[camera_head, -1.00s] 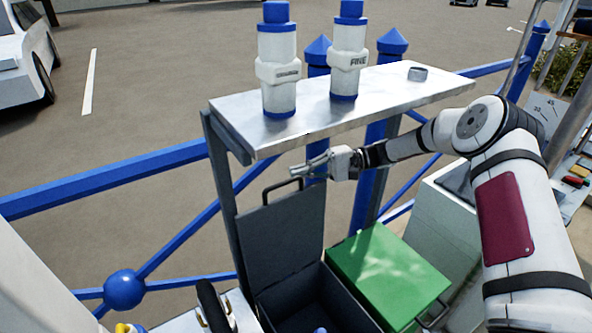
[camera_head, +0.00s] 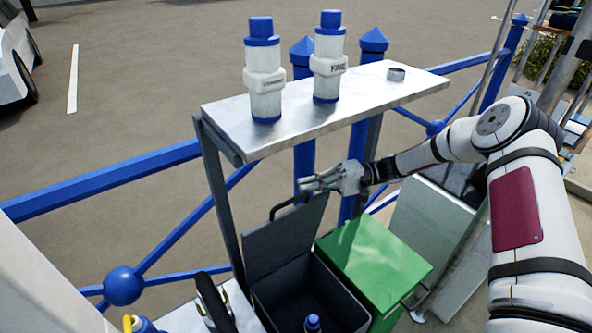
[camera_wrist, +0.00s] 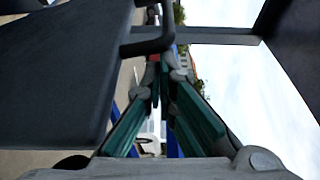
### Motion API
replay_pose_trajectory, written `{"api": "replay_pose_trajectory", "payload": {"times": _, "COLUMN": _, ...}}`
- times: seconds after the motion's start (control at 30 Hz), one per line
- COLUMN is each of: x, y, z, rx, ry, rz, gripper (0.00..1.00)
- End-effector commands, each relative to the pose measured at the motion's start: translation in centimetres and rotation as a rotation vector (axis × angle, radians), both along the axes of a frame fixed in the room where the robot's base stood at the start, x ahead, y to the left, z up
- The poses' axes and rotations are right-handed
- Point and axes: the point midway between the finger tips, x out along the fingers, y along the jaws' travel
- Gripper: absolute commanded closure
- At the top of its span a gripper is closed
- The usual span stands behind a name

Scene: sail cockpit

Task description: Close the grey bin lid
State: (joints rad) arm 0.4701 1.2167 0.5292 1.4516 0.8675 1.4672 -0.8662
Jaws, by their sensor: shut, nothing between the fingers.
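The grey bin (camera_head: 345,308) stands below the shelf with its grey lid (camera_head: 286,240) raised, leaning a little forward of upright. A blue-topped object (camera_head: 313,322) shows inside the open bin. The lid's dark handle (camera_head: 290,205) is at its top edge. My gripper (camera_head: 312,183) is shut and empty, close to the top of the lid and its handle. In the wrist view the lid (camera_wrist: 60,70) fills the left side, and its handle (camera_wrist: 150,45) reaches toward my fingertips (camera_wrist: 160,70). I cannot tell whether they touch.
A metal shelf (camera_head: 390,90) with two white-and-blue canisters (camera_head: 263,85) is above my gripper. A green-lidded bin (camera_head: 375,262) stands right of the grey one. Blue railing (camera_head: 100,180) runs behind. A dark-handled item lies on the front-left surface (camera_head: 190,318).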

Motion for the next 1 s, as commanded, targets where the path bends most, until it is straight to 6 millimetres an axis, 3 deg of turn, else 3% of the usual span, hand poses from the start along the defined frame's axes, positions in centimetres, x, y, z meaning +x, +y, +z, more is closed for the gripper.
{"api": "replay_pose_trajectory", "payload": {"times": 0.03, "x": -1.6, "y": -1.0, "z": 0.1, "rx": 0.028, "ry": -0.027, "rz": -0.004, "gripper": 1.00}}
{"api": "replay_pose_trajectory", "payload": {"times": 0.17, "x": -5.0, "y": -3.3, "z": -1.0, "rx": 0.097, "ry": -0.129, "rz": -0.005, "gripper": 1.00}}
{"api": "replay_pose_trajectory", "payload": {"times": 0.47, "x": -12.0, "y": -8.2, "z": -5.5, "rx": 0.258, "ry": -0.368, "rz": -0.006, "gripper": 1.00}}
{"api": "replay_pose_trajectory", "payload": {"times": 0.7, "x": -16.7, "y": -11.5, "z": -10.9, "rx": 0.384, "ry": -0.558, "rz": -0.008, "gripper": 1.00}}
{"api": "replay_pose_trajectory", "payload": {"times": 1.0, "x": -20.8, "y": -14.2, "z": -17.6, "rx": 0.481, "ry": -0.709, "rz": -0.003, "gripper": 1.00}}
